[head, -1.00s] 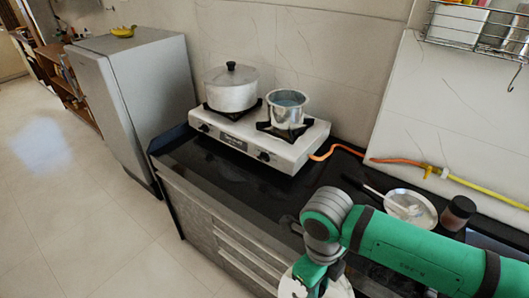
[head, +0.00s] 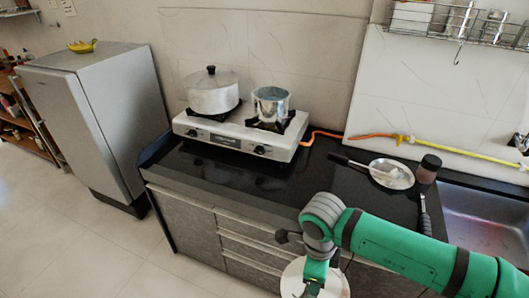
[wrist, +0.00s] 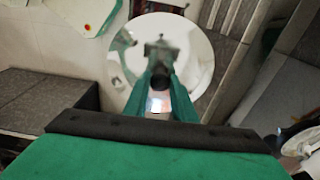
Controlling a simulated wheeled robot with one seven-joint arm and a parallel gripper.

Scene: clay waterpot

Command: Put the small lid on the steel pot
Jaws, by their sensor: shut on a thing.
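The steel pot (head: 270,106) stands open and upright on the right burner of the stove. The small lid (head: 291,279) is a pale round disc, held low in front of the counter at the bottom of the head view. My gripper (head: 316,273) is shut on the lid's knob. In the wrist view my fingers (wrist: 161,80) close on the dark knob, and the shiny lid (wrist: 198,52) spreads out beyond them. The lid is well apart from the pot, lower and nearer to me. Its lower edge is cut off in the head view.
A larger lidded pot (head: 212,95) is on the left burner of the white stove (head: 231,139). Dark counter (head: 230,177) in front of the stove is clear.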

